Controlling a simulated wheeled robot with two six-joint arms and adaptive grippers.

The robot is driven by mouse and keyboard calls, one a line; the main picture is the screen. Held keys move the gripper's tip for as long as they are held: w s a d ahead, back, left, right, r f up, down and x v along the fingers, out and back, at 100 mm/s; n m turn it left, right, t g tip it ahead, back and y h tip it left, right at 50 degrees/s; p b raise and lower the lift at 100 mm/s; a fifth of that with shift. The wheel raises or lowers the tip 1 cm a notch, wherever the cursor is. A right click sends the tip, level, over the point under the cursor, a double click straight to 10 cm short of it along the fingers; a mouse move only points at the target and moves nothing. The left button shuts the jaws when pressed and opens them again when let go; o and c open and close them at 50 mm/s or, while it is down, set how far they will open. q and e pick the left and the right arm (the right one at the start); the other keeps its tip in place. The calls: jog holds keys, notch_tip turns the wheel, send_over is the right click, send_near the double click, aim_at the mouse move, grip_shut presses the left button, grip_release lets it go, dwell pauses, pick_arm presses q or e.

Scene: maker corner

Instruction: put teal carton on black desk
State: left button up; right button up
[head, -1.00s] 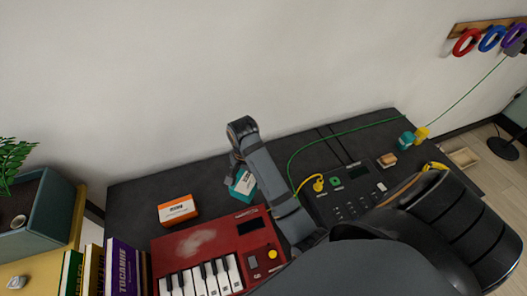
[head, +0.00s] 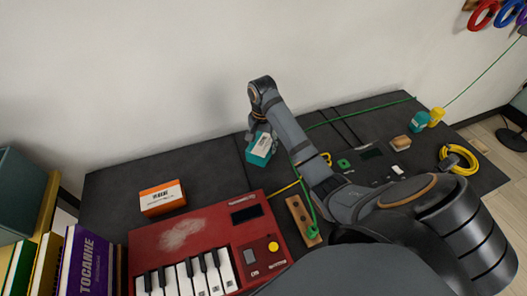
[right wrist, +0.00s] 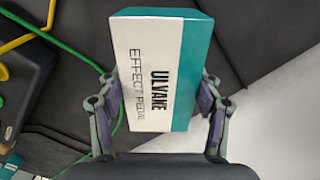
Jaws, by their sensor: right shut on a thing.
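The teal carton (head: 261,149) has a white label side and is at the right gripper over the back part of the black desk (head: 215,179). In the right wrist view the carton (right wrist: 158,70) fills the middle, with "ULVANE EFFECT PEDAL" printed on its white side. My right gripper (right wrist: 158,100) is shut on it, one finger on each side. In the head view the right gripper (head: 258,130) partly hides the carton's top. I cannot tell whether the carton touches the desk. My left gripper is not in view.
An orange and white box (head: 162,198) lies left on the desk, behind a red keyboard (head: 200,250). A wooden block (head: 302,218) and green and yellow cables lie right of it. A yellow cable coil (head: 458,160) is at the right. Bare desk shows between the orange box and the carton.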

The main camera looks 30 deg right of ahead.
aim_at(263, 140)
jog(key=f+b, duration=0.3)
jog(key=shift+w+d+f, duration=0.2)
jog(key=shift+d+f, duration=0.1)
jog(key=shift+f, duration=0.25)
jog(key=shift+r, duration=0.15)
jog(key=o, duration=1.4)
jog(key=shift+c, duration=0.2)
jog(key=shift+r, duration=0.1)
notch_tip(263, 140, up, 12)
jog(key=p, duration=1.1)
